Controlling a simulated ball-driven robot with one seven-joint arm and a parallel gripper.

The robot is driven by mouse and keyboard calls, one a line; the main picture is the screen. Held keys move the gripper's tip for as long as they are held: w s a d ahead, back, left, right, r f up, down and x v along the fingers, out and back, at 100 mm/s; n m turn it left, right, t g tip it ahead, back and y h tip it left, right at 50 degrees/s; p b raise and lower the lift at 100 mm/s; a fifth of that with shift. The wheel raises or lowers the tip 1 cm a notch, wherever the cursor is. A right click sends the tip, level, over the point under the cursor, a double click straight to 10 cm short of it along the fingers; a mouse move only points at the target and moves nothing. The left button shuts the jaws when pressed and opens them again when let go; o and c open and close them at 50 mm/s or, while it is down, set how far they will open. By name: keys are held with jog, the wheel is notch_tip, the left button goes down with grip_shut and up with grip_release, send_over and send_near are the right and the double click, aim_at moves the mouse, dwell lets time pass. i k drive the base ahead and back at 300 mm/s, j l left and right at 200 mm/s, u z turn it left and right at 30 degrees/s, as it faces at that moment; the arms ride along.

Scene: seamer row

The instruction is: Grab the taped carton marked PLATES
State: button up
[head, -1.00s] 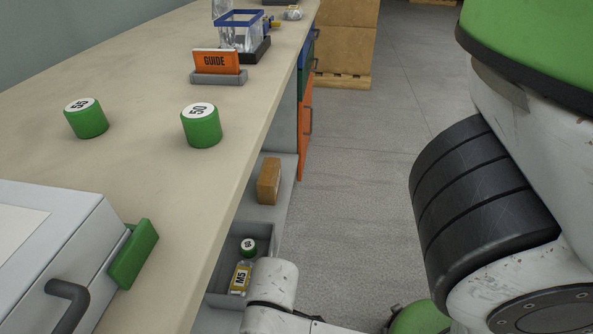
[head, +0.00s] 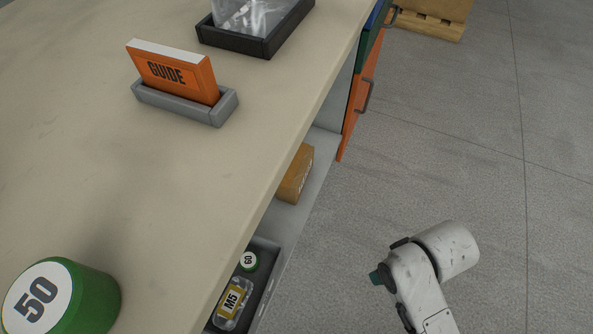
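A small brown carton (head: 296,175) sits on the grey lower shelf under the bench's edge, in the middle of the head view. Part of it is hidden by the bench top. Pale marks show on its right side, but I cannot read them, so I cannot confirm the word PLATES. White links of my arm show at the lower right, over the floor and apart from the carton. No gripper fingers are visible.
A grey bin (head: 262,290) with an M5 bag (head: 233,302) and a green 60 weight (head: 248,261) is nearer on the shelf. The bench top (head: 150,180) overhangs. An orange door (head: 358,105) stands beyond the carton. Floor (head: 440,150) to the right is clear.

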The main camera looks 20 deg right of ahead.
aim_at(289, 190)
jog(key=i+j+z, duration=0.45)
jog(key=i+j, duration=0.2)
jog(key=j, duration=0.3)
